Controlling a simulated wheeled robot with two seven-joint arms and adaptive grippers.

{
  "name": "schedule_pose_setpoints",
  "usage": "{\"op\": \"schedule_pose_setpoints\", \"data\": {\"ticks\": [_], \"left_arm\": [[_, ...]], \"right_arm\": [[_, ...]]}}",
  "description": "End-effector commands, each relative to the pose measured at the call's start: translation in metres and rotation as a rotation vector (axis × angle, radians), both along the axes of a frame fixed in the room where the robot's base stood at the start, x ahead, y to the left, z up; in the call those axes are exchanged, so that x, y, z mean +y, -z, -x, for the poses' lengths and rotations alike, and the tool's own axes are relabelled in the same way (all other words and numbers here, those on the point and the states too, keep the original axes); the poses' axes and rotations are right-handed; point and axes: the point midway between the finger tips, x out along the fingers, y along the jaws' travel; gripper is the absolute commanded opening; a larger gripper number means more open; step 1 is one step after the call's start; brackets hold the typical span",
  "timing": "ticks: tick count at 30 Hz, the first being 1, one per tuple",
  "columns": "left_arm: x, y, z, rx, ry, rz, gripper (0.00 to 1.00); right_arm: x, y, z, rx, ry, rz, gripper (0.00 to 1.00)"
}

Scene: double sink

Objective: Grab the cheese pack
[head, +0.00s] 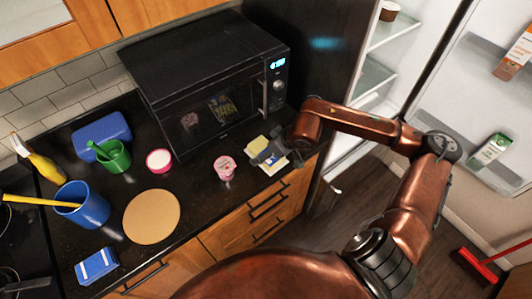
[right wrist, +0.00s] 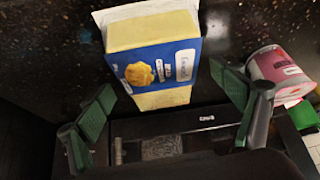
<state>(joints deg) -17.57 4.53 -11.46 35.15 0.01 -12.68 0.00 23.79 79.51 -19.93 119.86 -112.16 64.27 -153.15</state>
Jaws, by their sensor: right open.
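The cheese pack (right wrist: 150,32) is a yellow block with a blue label and a pale edge. In the right wrist view it lies at the top centre, its near end between the spread finger pads. In the head view the cheese pack (head: 257,143) is on the dark counter in front of the microwave's right end, partly covered by my right gripper (head: 268,155). My right gripper (right wrist: 163,84) is open, with green-padded fingers to either side of the pack's near end. I cannot tell whether they touch it. My left gripper is not in view.
A pink cup (head: 225,168) stands left of the pack, and shows at right in the wrist view (right wrist: 278,70). The black microwave (head: 205,85) stands behind. A round board (head: 151,216) and blue cup (head: 82,204) are further left. The fridge (head: 385,40) stands open at right.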

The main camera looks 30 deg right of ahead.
Motion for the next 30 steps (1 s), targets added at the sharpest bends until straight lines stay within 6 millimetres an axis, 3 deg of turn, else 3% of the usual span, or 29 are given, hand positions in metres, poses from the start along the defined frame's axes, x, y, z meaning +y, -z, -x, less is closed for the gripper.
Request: {"op": "schedule_pose_setpoints", "data": {"ticks": [8,30], "left_arm": [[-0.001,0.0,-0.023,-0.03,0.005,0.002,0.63],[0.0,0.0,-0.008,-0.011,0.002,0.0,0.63]], "right_arm": [[-0.001,0.003,-0.002,0.001,0.002,0.001,0.86],[-0.002,0.004,-0.001,0.001,0.004,0.001,0.36]]}}
